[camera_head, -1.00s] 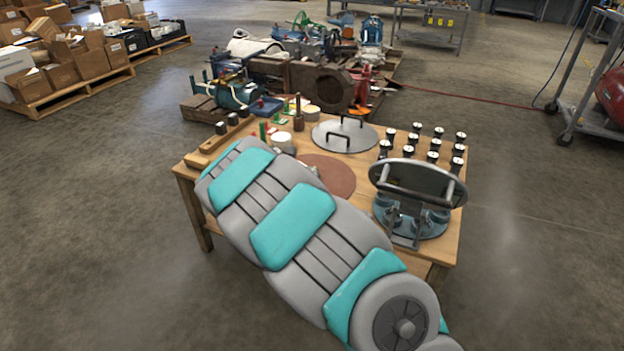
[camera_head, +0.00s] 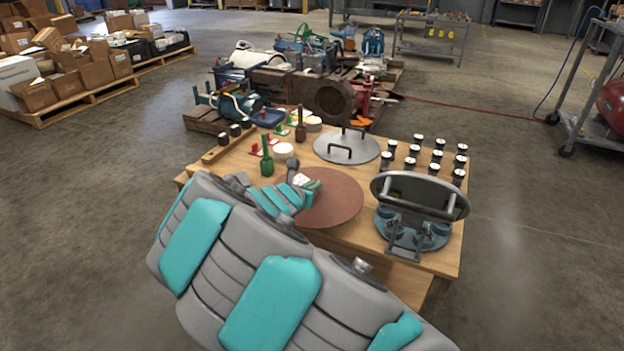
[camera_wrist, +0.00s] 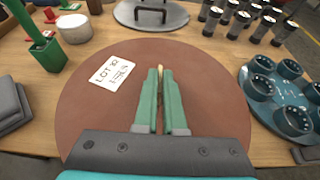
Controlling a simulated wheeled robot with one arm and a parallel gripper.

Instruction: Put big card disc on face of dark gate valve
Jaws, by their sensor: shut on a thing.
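The big card disc (camera_head: 338,200) is a flat reddish-brown round at the front middle of the table. It fills much of the wrist view (camera_wrist: 90,110), with a white "LOT 32" label (camera_wrist: 112,73) on it. My gripper (camera_head: 312,184) is over the disc's left part in the head view. In the wrist view its green fingers (camera_wrist: 160,75) are nearly together, with a thin tan strip between them. I cannot tell whether the disc is slightly off the table. The dark gate valve (camera_head: 334,98), with a round dark face, stands on the pallet behind the table.
A grey lid with two handles (camera_head: 346,146) lies behind the disc. Several black cylinders (camera_head: 437,155) stand at the right rear. A green-handled tool (camera_head: 267,160) stands at left.

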